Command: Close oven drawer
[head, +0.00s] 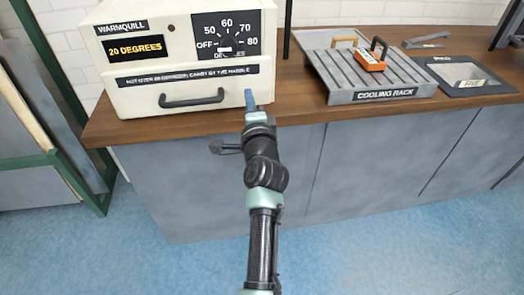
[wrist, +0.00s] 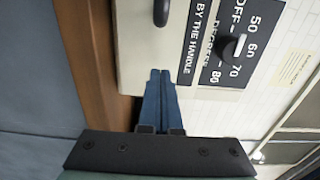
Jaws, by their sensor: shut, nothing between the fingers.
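The oven (head: 182,58) is a cream box labelled WARMQUILL with a dial and a sign reading 20 DEGREES. It stands on the wooden counter at the upper left of the head view. Its drawer front (head: 140,99) carries a dark handle (head: 191,98); I cannot tell from here whether the drawer sits flush. My gripper (head: 249,98) is shut and empty, its blue fingers at the right end of the drawer front, right of the handle. In the wrist view the shut fingers (wrist: 160,85) point at the oven's edge (wrist: 145,60); contact is unclear. The handle's end (wrist: 161,12) shows at the top.
The wooden counter (head: 290,112) runs across above grey cabinets (head: 350,160). A cooling rack (head: 345,78) with an orange item (head: 369,61) stands right of the oven. A dark mat (head: 450,80) lies farther right. A green frame (head: 92,195) stands at the left.

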